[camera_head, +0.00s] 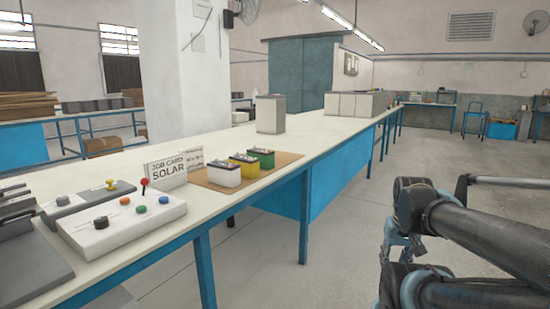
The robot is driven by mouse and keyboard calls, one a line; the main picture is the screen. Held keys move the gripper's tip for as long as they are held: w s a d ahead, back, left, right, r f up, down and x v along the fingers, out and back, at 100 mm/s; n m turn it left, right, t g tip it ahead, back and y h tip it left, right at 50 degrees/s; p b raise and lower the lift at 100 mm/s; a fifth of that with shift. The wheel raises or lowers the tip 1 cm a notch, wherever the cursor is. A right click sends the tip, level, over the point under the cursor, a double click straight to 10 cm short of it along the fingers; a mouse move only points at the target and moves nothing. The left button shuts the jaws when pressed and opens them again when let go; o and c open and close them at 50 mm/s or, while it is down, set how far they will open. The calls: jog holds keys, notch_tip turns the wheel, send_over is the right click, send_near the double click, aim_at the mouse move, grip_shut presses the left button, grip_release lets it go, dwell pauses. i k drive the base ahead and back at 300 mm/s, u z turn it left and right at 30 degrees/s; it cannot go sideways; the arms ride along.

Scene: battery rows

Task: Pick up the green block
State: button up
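The green block (262,159) has a black top and looks like a small battery. It stands upright on a brown mat (205,180) on the long white workbench (310,145). It is the rightmost and farthest of a row of three, beside a yellow block (246,166) and a white block (224,174). Parts of my arm show at the lower right, apart from the bench and well away from the green block. I cannot make out my gripper's fingers in this view.
A "JOB CARD SOLAR" sign (167,173) stands left of the row. A white control box (120,218) with knobs and a red-topped lever is nearer. A tall grey box (271,115) stands behind the green block. The floor (340,235) right of the bench is clear.

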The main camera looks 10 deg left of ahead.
aim_at(266, 157)
jog(key=u, duration=0.45)
jog(key=i, duration=1.2)
jog(key=u, duration=0.65)
